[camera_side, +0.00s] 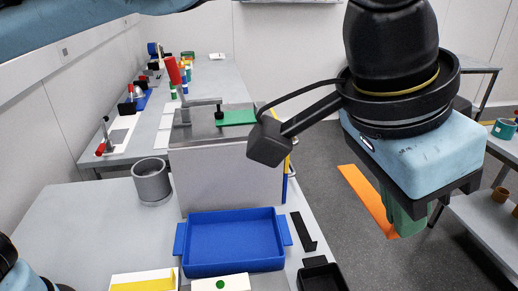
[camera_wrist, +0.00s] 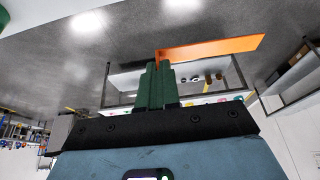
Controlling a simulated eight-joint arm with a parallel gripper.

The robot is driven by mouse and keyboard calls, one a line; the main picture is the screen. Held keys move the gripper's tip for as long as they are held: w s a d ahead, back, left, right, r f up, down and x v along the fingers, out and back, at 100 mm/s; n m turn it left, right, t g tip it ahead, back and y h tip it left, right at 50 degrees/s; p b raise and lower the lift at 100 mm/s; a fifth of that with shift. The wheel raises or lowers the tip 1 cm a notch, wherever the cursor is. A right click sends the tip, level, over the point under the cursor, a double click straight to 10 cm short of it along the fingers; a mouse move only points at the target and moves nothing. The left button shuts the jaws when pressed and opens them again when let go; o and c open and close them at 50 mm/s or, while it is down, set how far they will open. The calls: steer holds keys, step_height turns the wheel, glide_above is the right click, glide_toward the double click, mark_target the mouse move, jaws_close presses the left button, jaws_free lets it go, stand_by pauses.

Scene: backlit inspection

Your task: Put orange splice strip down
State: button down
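The orange splice strip (camera_side: 364,197) is a long, thin, flat piece. It slants up and to the left from my green gripper fingers (camera_side: 404,214) in the side view, high over the floor to the right of the table. In the wrist view the strip (camera_wrist: 212,48) reaches from the fingertips (camera_wrist: 158,66) out to the right. One end of it sits between the fingers, which look shut on it. The gripped end is partly hidden by the fingers.
A grey block (camera_side: 222,178) with a green strip (camera_side: 236,118) and a red-handled clamp (camera_side: 174,72) on top stands on the table. A blue tray (camera_side: 234,262), a grey cup (camera_side: 152,182) and a black bar (camera_side: 303,232) are near it. A shelf (camera_side: 470,215) stands at right.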

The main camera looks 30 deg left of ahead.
step_height(320, 180, down, 28)
steer(key=shift+r, duration=0.15)
stand_by(0.5)
steer(key=shift+f, duration=0.2)
steer(key=c, duration=1.6)
jaws_free()
steer(key=shift+c, duration=0.2)
steer(key=v, duration=1.2)
steer(key=w+a+r+n+t, duration=0.15)
steer(key=w+a, duration=0.25)
steer(key=a, duration=0.6)
steer(key=w+a+r+n, duration=0.2)
steer(key=w+a+n, duration=0.1)
steer(key=a, duration=0.7)
steer(key=s+a+f+n+t+y, duration=0.1)
steer(key=a+n, duration=0.1)
steer(key=a, duration=0.6)
steer(key=s+a+f+n+t+y, duration=0.1)
steer(key=a+n+y, duration=0.1)
steer(key=a, duration=0.7)
steer(key=shift+s+a, duration=0.2)
steer(key=shift+s, duration=0.15)
